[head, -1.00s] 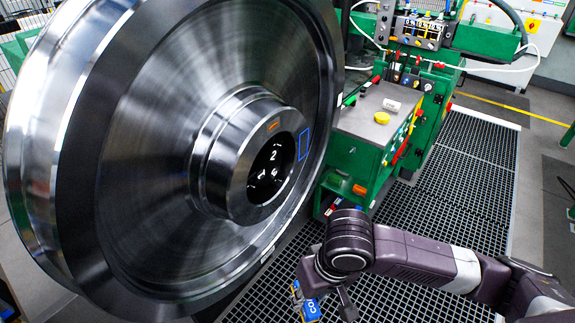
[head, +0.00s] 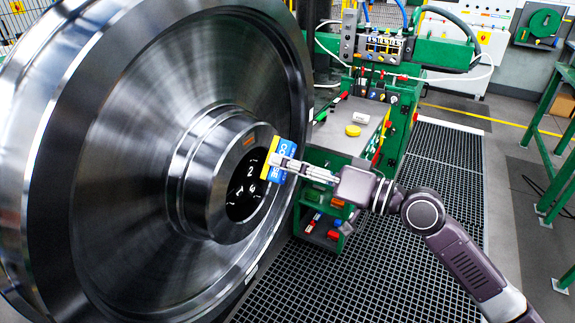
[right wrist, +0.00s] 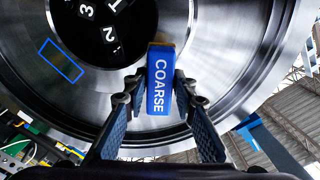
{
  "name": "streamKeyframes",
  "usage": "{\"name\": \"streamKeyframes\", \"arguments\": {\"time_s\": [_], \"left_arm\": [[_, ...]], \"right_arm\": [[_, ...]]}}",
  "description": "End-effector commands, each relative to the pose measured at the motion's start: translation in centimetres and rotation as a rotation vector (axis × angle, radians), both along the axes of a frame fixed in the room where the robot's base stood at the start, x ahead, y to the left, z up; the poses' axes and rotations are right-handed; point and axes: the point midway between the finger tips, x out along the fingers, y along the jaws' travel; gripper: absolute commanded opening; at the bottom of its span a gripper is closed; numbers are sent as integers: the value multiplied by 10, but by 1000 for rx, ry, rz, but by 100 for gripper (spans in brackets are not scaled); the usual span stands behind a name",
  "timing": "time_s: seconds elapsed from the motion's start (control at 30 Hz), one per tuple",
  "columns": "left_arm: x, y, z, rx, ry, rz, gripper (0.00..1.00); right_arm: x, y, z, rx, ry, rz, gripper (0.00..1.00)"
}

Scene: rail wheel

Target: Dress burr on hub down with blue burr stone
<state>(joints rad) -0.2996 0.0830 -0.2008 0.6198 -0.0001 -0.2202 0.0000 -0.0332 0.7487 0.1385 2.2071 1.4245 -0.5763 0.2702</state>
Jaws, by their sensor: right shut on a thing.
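My right gripper (head: 292,166) is shut on the blue burr stone (head: 284,152), which has a yellow edge strip toward the wheel. In the right wrist view the fingers (right wrist: 160,98) flank the stone (right wrist: 159,84), its COARSE lettering facing the camera. The stone is in front of the hub (head: 215,180), beside the right rim of its dark bore; I cannot tell if it touches. A small orange mark (head: 249,141) shows on the upper hub. A blue outlined rectangle (right wrist: 61,60) lies on the hub face in the wrist view. My left gripper is not in view.
The large steel wheel (head: 120,140) fills the left side. Open floor grating (head: 350,275) lies below.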

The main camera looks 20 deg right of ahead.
Motion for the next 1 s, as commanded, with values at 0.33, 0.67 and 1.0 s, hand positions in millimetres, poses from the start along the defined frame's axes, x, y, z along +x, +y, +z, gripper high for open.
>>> {"name": "streamKeyframes", "arguments": {"time_s": [0.33,0.67,1.0], "left_arm": [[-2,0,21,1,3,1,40],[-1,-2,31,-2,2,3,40],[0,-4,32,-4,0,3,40]], "right_arm": [[23,17,7,6,-4,-3,6],[44,33,3,4,-3,-4,6],[47,36,2,1,-3,-3,6]]}}
